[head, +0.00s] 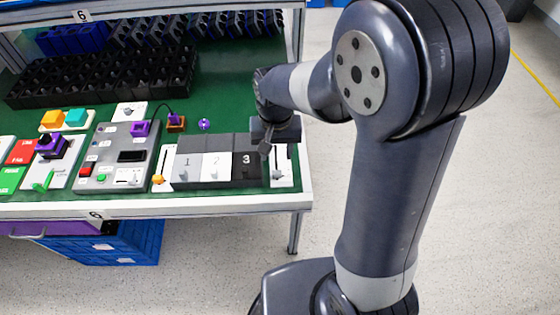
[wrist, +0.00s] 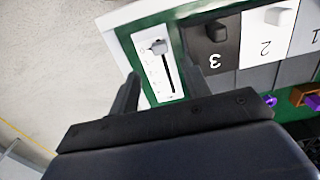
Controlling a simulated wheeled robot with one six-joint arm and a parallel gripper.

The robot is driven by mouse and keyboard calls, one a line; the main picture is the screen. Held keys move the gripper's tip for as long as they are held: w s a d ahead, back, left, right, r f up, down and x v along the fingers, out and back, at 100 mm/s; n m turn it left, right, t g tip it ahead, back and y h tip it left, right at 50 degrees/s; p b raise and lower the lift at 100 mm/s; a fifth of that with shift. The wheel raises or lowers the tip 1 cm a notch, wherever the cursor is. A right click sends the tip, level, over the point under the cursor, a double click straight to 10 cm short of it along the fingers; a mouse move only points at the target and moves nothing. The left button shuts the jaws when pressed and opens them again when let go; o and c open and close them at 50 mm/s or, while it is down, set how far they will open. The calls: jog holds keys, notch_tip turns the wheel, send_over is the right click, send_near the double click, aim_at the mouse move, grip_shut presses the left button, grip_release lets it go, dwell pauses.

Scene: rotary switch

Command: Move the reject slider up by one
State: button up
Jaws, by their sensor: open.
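A white slider panel (head: 285,181) lies at the right front corner of the green bench. Its grey knob (head: 277,174) sits at the end of the slot nearest the bench's front edge. The wrist view shows this panel (wrist: 151,75) with the knob (wrist: 158,47) and a dark slot running away from it, with tick marks beside it. Its label is too small to read. My gripper (head: 273,148) hangs over the far part of this panel, apart from the knob. In the wrist view its open, empty fingers (wrist: 163,87) lie on either side of the panel.
A block of numbered switches (head: 216,160) stands left of the panel. A second slider with an orange knob (head: 158,179) is beyond it. Further left are a grey control box (head: 115,155) and coloured parts. Black bins (head: 105,75) fill the back. Open floor lies right.

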aim_at(277, 172)
notch_tip(277, 172, down, 8)
jog(key=shift+f, duration=0.15)
jog(key=shift+c, duration=0.5)
grip_shut()
